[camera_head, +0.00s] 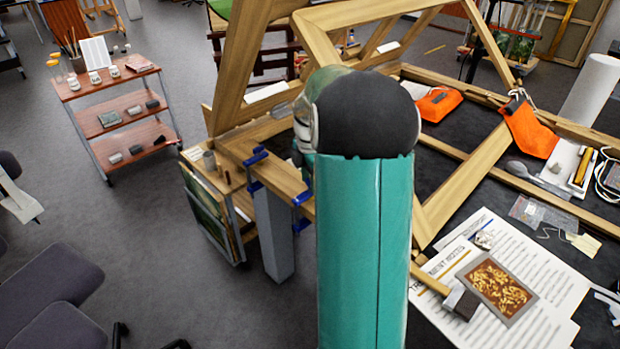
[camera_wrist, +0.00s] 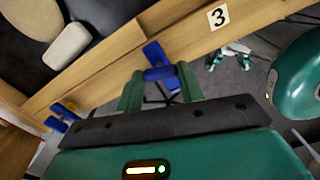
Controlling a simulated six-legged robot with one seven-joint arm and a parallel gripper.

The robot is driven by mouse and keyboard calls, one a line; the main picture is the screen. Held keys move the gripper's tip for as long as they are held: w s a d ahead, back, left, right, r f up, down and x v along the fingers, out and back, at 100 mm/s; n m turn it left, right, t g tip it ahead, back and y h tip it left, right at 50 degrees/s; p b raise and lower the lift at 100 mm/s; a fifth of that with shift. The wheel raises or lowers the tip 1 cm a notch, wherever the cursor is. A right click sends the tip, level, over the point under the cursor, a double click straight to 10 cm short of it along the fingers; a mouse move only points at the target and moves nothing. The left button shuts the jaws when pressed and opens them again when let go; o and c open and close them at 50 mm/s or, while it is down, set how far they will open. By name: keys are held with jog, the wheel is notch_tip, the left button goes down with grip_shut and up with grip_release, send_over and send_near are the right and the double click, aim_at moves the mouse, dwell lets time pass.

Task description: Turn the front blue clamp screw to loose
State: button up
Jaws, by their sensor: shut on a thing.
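In the wrist view, one blue clamp (camera_wrist: 153,52) sits on the edge of a wooden beam (camera_wrist: 110,55). My gripper (camera_wrist: 160,82) has its two green fingers on either side of the lower blue part of this clamp, shut on its screw. A second blue clamp (camera_wrist: 62,112) is on the same beam to the left, apart from my gripper. In the head view, one blue clamp (camera_head: 256,157) is at the beam's left end and another (camera_head: 302,198) lies nearer my arm. My arm hides the gripper there. I cannot tell how tight the screw is.
A wooden frame stands on the dark worktable, with orange pouches (camera_head: 438,104), papers (camera_head: 470,250) and a gilt fragment (camera_head: 497,287) to the right. A grey post (camera_head: 272,235) stands under the beam. A shelf trolley (camera_head: 115,110) is at left; open floor lies between.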

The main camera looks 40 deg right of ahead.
jog(key=n, duration=0.5)
jog(key=shift+n, duration=0.3)
jog(key=n, duration=0.5)
jog(key=shift+r, duration=0.1)
jog(key=n, duration=0.5)
jog(key=shift+d, duration=0.1)
jog(key=shift+n, duration=2)
jog(key=shift+s+n, duration=0.1)
jog(key=shift+n, duration=0.8)
jog(key=o, duration=1)
